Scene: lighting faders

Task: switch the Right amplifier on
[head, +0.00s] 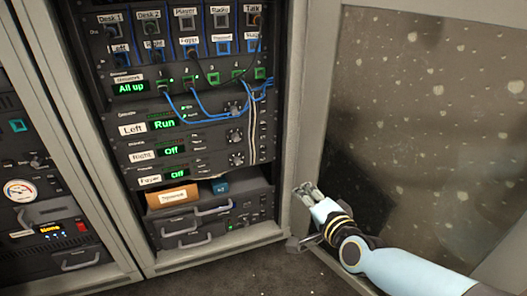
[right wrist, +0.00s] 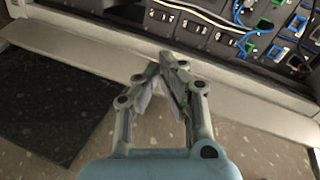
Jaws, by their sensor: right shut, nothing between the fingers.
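The Right amplifier (head: 203,147) is the middle of three stacked amplifier units in the rack in the head view. Its white label reads Right and its green display (head: 171,151) reads Off. A round knob (head: 235,135) sits at its right end. The Left amplifier above shows Run; the Foyer amplifier below shows Off. My right gripper (head: 307,190) is shut and empty, right of the rack and lower than the Right amplifier, apart from it. In the right wrist view the gripper (right wrist: 163,62) points at the rack's lower edge. My left gripper is out of view.
Blue cables (head: 205,108) hang across the patch rows above. An orange-brown labelled box (head: 172,196) and a blue box lie on a shelf below the amplifiers. An open speckled door (head: 420,110) stands right of the rack, close to my right arm. Another rack (head: 40,190) stands left.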

